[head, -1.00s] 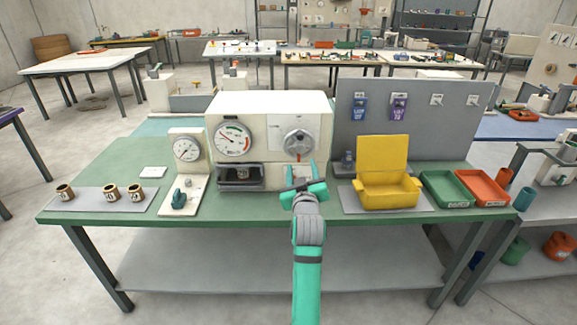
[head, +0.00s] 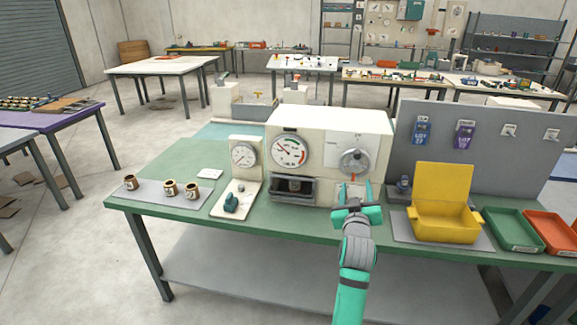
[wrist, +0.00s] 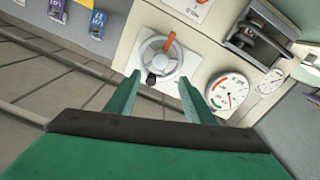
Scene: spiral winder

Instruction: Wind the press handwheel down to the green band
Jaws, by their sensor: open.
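The press (head: 330,125) is a cream box on the green bench. Its grey handwheel (head: 354,161) is on the right of its front face. The wrist view shows the handwheel (wrist: 160,62) with a red-orange pointer at its top and a dark knob at its lower left. The round press gauge (head: 290,150) has red and green bands; it also shows in the wrist view (wrist: 227,92). Its needle is too small to read exactly. My gripper (head: 355,190) is open and empty, in front of and below the handwheel, apparently apart from it. In the wrist view the handwheel lies between and beyond the fingers.
A yellow box (head: 445,218), a green tray (head: 512,230) and an orange tray (head: 551,232) are to the right. A grey panel (head: 480,160) rises behind the box.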

